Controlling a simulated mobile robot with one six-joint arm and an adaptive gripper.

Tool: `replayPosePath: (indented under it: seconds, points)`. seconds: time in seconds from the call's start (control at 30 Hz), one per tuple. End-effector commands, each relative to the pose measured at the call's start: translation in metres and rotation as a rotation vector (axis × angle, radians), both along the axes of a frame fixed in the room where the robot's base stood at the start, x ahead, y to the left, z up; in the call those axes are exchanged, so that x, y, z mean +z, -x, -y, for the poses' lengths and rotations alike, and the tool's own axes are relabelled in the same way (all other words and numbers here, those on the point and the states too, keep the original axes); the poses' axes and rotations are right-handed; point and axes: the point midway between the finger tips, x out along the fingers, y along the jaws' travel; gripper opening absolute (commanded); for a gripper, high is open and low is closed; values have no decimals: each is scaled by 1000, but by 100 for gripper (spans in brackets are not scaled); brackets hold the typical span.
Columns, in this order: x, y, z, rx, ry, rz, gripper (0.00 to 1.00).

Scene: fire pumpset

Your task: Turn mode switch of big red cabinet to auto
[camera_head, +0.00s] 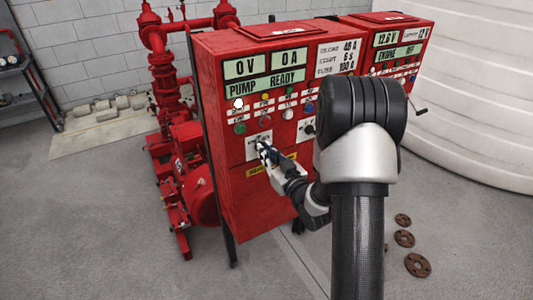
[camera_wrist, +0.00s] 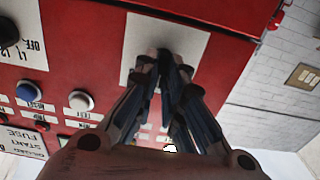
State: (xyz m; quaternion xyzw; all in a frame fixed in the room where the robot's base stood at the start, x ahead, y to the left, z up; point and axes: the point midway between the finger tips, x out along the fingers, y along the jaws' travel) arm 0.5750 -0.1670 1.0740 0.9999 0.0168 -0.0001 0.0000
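The big red cabinet (camera_head: 232,190) stands in the middle of the head view, its display reading 0 V, 0 A and PUMP READY. A white switch plate (camera_head: 251,152) sits low on its front; it also shows in the wrist view (camera_wrist: 200,38). My gripper (camera_head: 263,149) is at this plate. In the wrist view the fingers of my gripper (camera_wrist: 170,62) come close together over the plate, around a dark knob that looks like the mode switch (camera_wrist: 163,53). The fingers hide most of the knob, and its pointing direction cannot be read.
A second red cabinet (camera_head: 424,52) stands at the right, partly behind my arm. Blue (camera_wrist: 29,91) and white (camera_wrist: 81,101) buttons and another black knob (camera_wrist: 8,32) are near the fingers. Red pump piping (camera_head: 165,75) stands at the left. Rusty flanges (camera_head: 404,238) lie on the floor.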

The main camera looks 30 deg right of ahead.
Motion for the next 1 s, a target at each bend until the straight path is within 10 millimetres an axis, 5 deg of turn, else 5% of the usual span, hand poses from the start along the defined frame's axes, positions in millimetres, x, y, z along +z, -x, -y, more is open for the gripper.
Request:
replayPosePath:
  seconds: [0.57,1.0]
  points:
    - [0,0,0,0,-23,-1,0]
    - [-1,0,1,0,-301,-9,0]
